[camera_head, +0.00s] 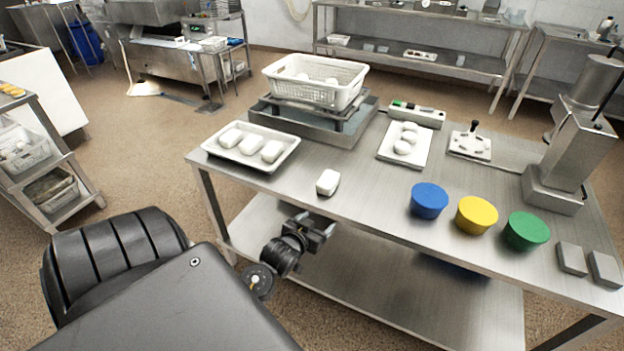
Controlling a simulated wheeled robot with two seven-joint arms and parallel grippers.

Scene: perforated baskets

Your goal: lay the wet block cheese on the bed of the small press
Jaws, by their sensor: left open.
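A single white cheese block (328,182) lies on the steel table near its front edge; I cannot tell if it is wet. Three more white blocks (231,138) lie in a white tray (288,157) to its left. A tall steel machine (566,160) with a low base stands at the right end and looks like the small press; its bed is hard to make out. My left gripper (322,226) is open and empty, in front of the table edge and below the single block in the picture, apart from it. My right gripper is not in view.
A perforated white basket (350,93) stands on a steel stand at the back left. A white board (416,158) holds round cheeses. Blue (429,200), yellow (476,215) and green (526,231) tubs line the front right, with two grey blocks (572,258) beyond. A black-knobbed plate (482,151) sits behind.

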